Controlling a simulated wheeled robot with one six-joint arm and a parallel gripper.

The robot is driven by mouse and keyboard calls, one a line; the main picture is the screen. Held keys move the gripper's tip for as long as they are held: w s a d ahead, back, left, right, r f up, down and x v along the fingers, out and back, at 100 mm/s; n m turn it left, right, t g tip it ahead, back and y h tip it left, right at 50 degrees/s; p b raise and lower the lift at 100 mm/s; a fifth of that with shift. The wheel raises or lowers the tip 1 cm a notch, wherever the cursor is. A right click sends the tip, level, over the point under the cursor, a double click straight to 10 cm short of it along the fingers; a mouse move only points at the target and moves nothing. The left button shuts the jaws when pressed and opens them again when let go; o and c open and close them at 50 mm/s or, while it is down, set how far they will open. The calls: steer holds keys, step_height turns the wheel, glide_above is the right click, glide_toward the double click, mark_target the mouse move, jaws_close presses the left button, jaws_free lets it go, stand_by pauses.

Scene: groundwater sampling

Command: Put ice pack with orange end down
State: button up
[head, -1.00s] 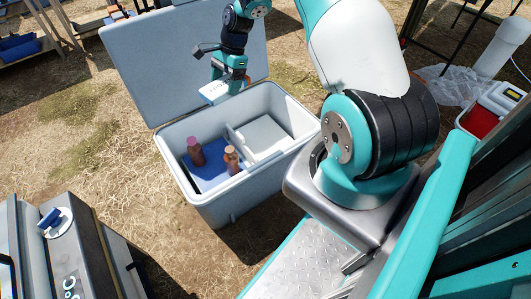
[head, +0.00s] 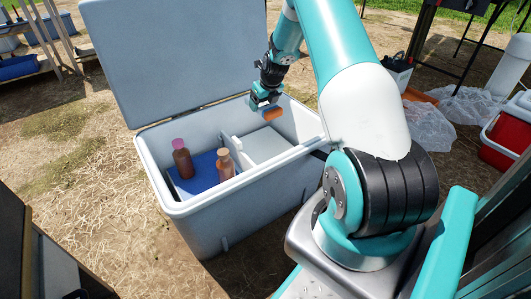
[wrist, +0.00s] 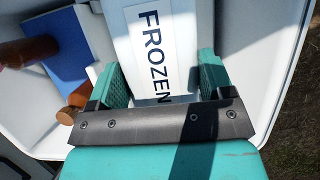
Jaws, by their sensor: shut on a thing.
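My gripper (head: 264,98) is shut on an ice pack, whose orange end (head: 272,114) faces the head camera. In the wrist view the pack (wrist: 152,45) is white with a label reading FROZEN, between the two teal fingers. The head view shows it over the right part of the open cooler (head: 205,202), near the back wall. A pale slab (head: 265,145) lies in that part, below the pack. I cannot tell how large the gap between them is.
The raised lid (head: 175,55) stands at the back. A red and white cooler (head: 509,132) is at the far right.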

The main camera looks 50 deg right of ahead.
mark_target(261, 146)
step_height(261, 146, down, 18)
steer(key=b, duration=0.9)
steer(key=shift+r, duration=0.1)
steer(key=o, duration=1.1)
